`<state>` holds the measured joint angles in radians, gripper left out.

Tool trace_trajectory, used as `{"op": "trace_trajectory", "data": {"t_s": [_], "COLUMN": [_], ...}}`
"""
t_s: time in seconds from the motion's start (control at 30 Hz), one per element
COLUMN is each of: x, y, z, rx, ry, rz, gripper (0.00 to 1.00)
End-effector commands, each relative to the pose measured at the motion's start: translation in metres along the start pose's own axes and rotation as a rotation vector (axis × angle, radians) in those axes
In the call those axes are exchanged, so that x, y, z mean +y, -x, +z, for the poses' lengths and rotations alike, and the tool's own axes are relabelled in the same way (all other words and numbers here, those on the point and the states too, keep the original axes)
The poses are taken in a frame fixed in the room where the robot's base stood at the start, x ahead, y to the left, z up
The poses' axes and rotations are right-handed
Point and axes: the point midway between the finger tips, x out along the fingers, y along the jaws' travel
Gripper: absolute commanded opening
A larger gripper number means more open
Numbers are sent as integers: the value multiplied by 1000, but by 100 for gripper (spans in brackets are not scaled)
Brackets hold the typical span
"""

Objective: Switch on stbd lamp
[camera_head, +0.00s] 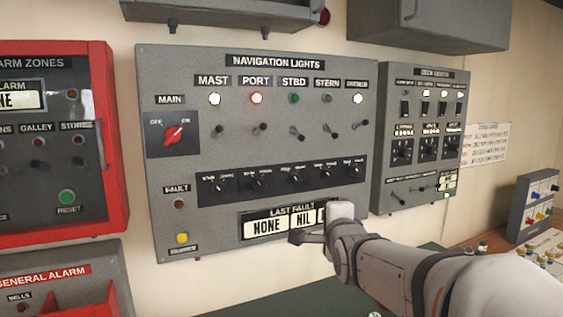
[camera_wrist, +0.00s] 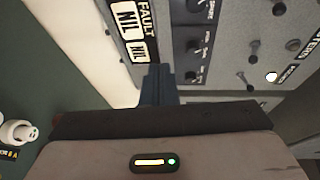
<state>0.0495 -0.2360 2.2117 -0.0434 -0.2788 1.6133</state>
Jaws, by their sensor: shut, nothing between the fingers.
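The grey navigation lights panel (camera_head: 225,155) fills the middle of the head view. The STBD lamp (camera_head: 294,98) is a dull, unlit green. The MAST lamp (camera_head: 214,98) and the far-right lamp (camera_head: 358,98) glow white. The PORT lamp (camera_head: 256,98) glows red; its toggle (camera_head: 261,128) tilts up. The STERN lamp is dark, and its toggle (camera_head: 330,136) tilts down. My gripper (camera_head: 294,237) is shut and empty, below the toggles at the LAST FAULT strip (camera_head: 250,225). Its fingers (camera_wrist: 158,84) show together in the wrist view.
A row of small dark knobs (camera_head: 258,183) sits between the toggles and my gripper. The red MAIN knob (camera_head: 173,134) is at left. Another grey switch panel (camera_head: 420,150) adjoins at right, a red-framed alarm panel (camera_head: 110,150) at left. A green surface lies below.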

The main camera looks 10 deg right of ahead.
Motion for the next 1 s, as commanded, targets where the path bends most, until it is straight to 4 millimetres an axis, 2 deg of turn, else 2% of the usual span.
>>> {"op": "trace_trajectory", "data": {"t_s": [0.03,0.13,0.3,0.4,0.57,0.83,1.0], "x": [-6,-33,-64,-74,-81,-81,-88], "y": [-12,-25,-34,-35,-34,-34,-43], "z": [-1,-2,-3,-3,-3,-4,-3], "rx": [-9,-59,-176,-229,-264,-262,-261], "ry": [-109,-333,-608,-698,-750,-751,-751], "rz": [-78,-237,-419,-473,-504,-504,-502], "gripper": [0,0,0,0,0,0,0]}}
